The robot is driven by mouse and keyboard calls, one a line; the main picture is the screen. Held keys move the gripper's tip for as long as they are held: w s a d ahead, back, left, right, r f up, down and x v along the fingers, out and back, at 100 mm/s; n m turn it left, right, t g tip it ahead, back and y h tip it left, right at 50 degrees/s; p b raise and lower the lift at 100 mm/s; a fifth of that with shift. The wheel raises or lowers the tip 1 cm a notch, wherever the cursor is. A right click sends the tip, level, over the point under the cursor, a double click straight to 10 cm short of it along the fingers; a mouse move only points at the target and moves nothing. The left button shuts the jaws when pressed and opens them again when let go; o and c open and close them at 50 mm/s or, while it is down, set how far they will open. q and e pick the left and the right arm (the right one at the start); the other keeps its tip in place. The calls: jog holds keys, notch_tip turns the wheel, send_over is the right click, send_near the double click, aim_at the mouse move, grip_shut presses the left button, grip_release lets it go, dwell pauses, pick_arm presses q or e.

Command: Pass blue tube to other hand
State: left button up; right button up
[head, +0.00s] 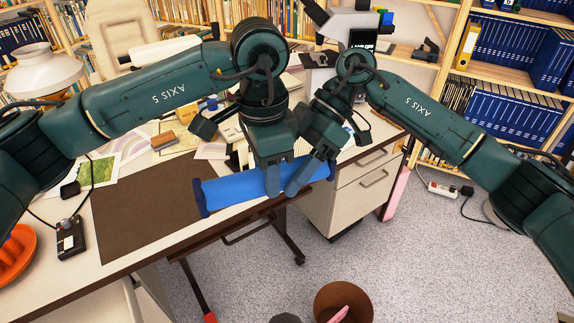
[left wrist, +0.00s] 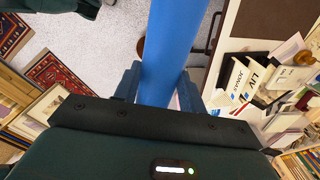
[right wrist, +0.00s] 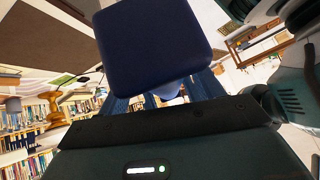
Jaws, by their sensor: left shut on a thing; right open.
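The blue tube (head: 235,189) is held level above the front edge of the desk, with dark blue end caps. My left gripper (head: 272,190) is shut on it right of its middle. The left wrist view shows the tube (left wrist: 172,50) between the fingers. My right gripper (head: 298,186) is open near the tube's right end; in the head view its fingers overlap the tube. In the right wrist view the tube's dark end cap (right wrist: 153,45) fills the space in front of the open fingers, so contact cannot be told.
The desk (head: 150,262) carries a brown mat (head: 140,210), papers and a control box (head: 70,240). An orange bowl (head: 14,255) is at the left. A brown bin (head: 343,300) stands on the floor. Bookshelves (head: 510,110) line the back. The carpet at right is mostly clear.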

jog(key=v, duration=1.2)
jog(key=shift+o, duration=0.5)
jog(key=shift+a+r, duration=0.1)
jog(key=shift+a, duration=0.1)
jog(key=s+a+r+n+t+h, duration=0.3)
jog(key=a+n+t+h, duration=0.15)
jog(key=n+h, duration=0.3)
pick_arm(q)
jog(key=s+n, duration=0.2)
jog(key=n, duration=0.1)
jog(key=s+n, duration=0.3)
jog(key=n, duration=0.1)
jog(key=shift+s, duration=0.35)
pick_arm(e)
jog(key=shift+m+t, duration=0.35)
jog(key=f, duration=0.7)
jog(key=d+f, duration=0.1)
jog(key=f, duration=0.3)
jog(key=shift+s+f, duration=0.15)
jog(key=shift+f, duration=0.15)
jog(key=shift+c, duration=0.4)
